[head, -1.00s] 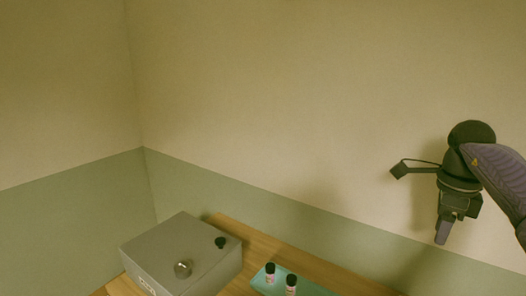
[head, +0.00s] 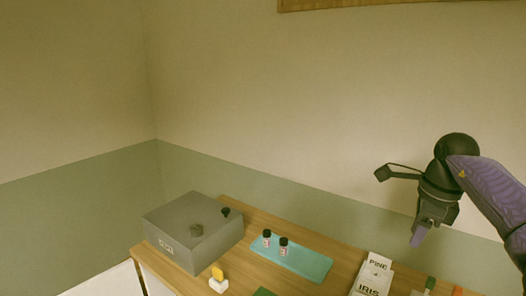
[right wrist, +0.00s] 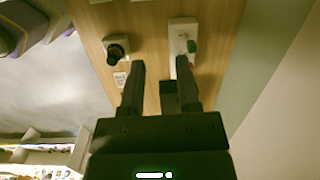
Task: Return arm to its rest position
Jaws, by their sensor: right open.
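My right gripper (head: 419,232) hangs in the air at the right of the head view, above the right part of the table and apart from everything on it. In the right wrist view its two fingers (right wrist: 161,75) are spread, with nothing between them. Below them the wooden surface bears a dark round-topped item (right wrist: 117,50) and a white block with a green part (right wrist: 182,38). My left gripper is not in view.
The wall stands behind.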

